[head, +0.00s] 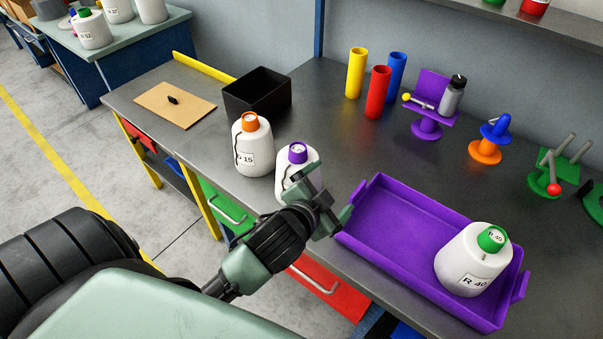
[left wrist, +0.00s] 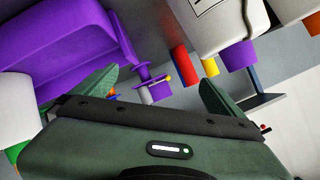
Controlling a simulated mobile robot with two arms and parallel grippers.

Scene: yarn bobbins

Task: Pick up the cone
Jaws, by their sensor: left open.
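The purple-topped cone (head: 286,172) stands on the grey bench, partly hidden behind my left gripper (head: 328,196). The orange-topped cone (head: 252,150) stands to its left, and the green-topped cone (head: 470,265) stands in the purple tray (head: 375,190). My left gripper is open and empty, between the purple-topped cone and the tray's left end. In the left wrist view, the fingers (left wrist: 160,80) are spread with no cone between them. The purple-topped cone (left wrist: 215,22) shows beyond the right finger. My right gripper is not in view.
A black bin (head: 258,92) and a brown board (head: 175,105) lie at the bench's left. Yellow, red and blue tubes (head: 377,92) stand at the back, with a purple stand (head: 427,125) and other fixtures to their right. The bench middle behind the tray is clear.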

